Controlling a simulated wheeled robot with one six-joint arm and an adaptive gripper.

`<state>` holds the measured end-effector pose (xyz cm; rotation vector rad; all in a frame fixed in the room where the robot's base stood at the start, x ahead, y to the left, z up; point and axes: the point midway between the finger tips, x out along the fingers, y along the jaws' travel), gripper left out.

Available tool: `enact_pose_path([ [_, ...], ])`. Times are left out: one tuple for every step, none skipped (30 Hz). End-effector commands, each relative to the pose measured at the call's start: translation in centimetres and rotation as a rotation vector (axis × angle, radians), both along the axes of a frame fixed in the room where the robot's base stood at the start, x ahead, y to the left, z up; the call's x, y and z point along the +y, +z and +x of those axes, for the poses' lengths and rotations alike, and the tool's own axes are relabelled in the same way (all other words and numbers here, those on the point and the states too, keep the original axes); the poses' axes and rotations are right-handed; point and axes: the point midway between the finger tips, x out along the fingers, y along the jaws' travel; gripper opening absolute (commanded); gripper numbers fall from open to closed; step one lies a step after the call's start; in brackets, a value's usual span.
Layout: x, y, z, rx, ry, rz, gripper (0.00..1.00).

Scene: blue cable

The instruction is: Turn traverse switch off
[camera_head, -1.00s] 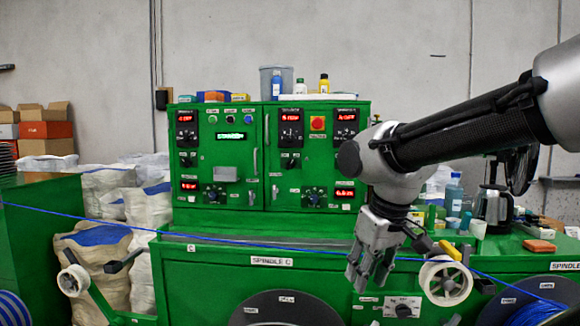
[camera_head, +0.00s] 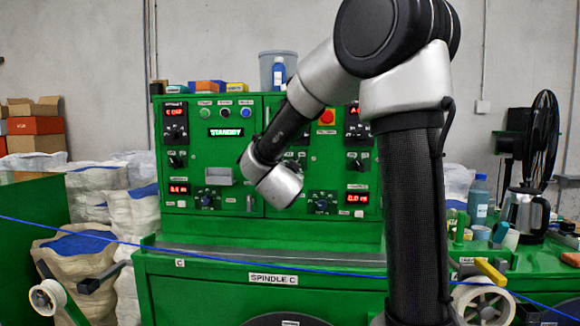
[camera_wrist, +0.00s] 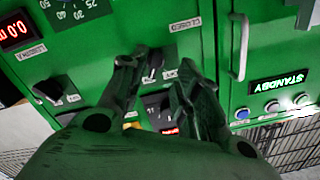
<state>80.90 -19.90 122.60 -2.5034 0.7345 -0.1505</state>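A black switch (camera_wrist: 154,66) on the green control panel (camera_wrist: 203,50) lies between my fingertips in the wrist view. I cannot read its small labels, so I cannot tell if it is the traverse switch. My gripper (camera_wrist: 152,78) is open, one finger on each side of the switch; contact is unclear. In the head view my arm hides this switch and my fingers. Another black switch (camera_wrist: 46,91) sits at the left in the wrist view; it shows in the head view too (camera_head: 357,162). A third switch (camera_head: 177,159) is on the left panel.
A green STANDBY display (camera_head: 226,132) and a red button (camera_head: 327,115) sit on the panels. A cabinet handle (camera_wrist: 239,46) projects near my right finger. A blue cable (camera_head: 120,242) runs across the front. A kettle (camera_head: 526,216) stands on the right.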

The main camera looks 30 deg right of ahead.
Motion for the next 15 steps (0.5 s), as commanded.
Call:
enact_pose_path([
  [-0.5,0.4,-0.3,-0.014,-0.022,-0.014,0.32],
  [-0.7,0.7,-0.3,-0.021,-0.03,-0.022,0.32],
  [-1.0,0.9,-0.2,-0.025,-0.037,-0.029,0.32],
  [-1.2,0.9,0.0,-0.027,-0.04,-0.033,0.32],
  [-1.4,0.9,0.3,-0.025,-0.04,-0.035,0.32],
  [-1.7,0.9,0.8,-0.024,-0.039,-0.036,0.32],
  [-1.9,0.9,1.2,-0.023,-0.039,-0.034,0.32],
  [-2.3,0.8,1.6,-0.023,-0.039,-0.035,0.32],
  [-2.7,0.9,2.2,-0.024,-0.039,-0.034,0.32],
  [-2.9,0.9,2.7,-0.024,-0.039,-0.034,0.32],
  [-3.2,0.8,3.1,-0.023,-0.038,-0.034,0.32],
  [-3.6,0.9,3.6,-0.023,-0.038,-0.034,0.32],
  [-3.9,0.8,4.0,-0.022,-0.037,-0.034,0.32],
  [-4.1,0.8,4.4,-0.022,-0.037,-0.034,0.32],
  [-4.4,0.9,4.8,-0.024,-0.036,-0.034,0.32],
])
